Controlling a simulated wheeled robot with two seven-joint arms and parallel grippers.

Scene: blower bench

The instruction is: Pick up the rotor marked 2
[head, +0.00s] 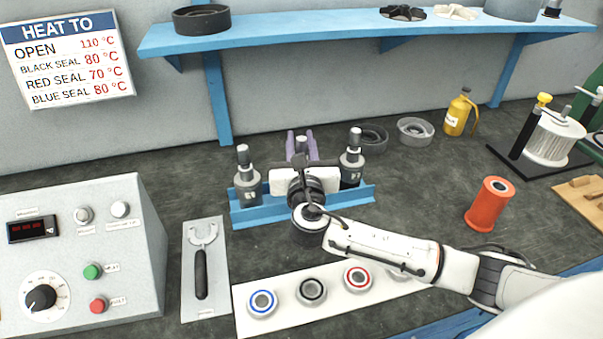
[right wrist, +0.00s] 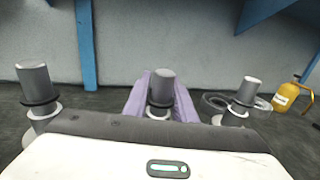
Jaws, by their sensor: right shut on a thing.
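A blue rack (head: 257,217) on the bench holds three grey rotors with dark collars and pale-topped shafts. The left rotor (head: 246,180) and right rotor (head: 351,160) stand upright. Their marks are too small to read surely. The middle rotor (head: 301,144) is mostly hidden by my right gripper (head: 302,137), so its mark does not show. In the right wrist view my gripper's purple fingers (right wrist: 161,106) are on both sides of the middle rotor's shaft (right wrist: 161,88), shut on it. I cannot tell whether its lower end is still seated. My left gripper is out of view.
A control box (head: 88,250) and a tool on a grey plate (head: 217,287) lie left. A white strip (head: 280,324) with ringed seals is in front. Right are an orange cylinder (head: 488,204), yellow bottle (head: 459,112) and wire spool (head: 554,138). A blue shelf (head: 290,36) hangs above.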

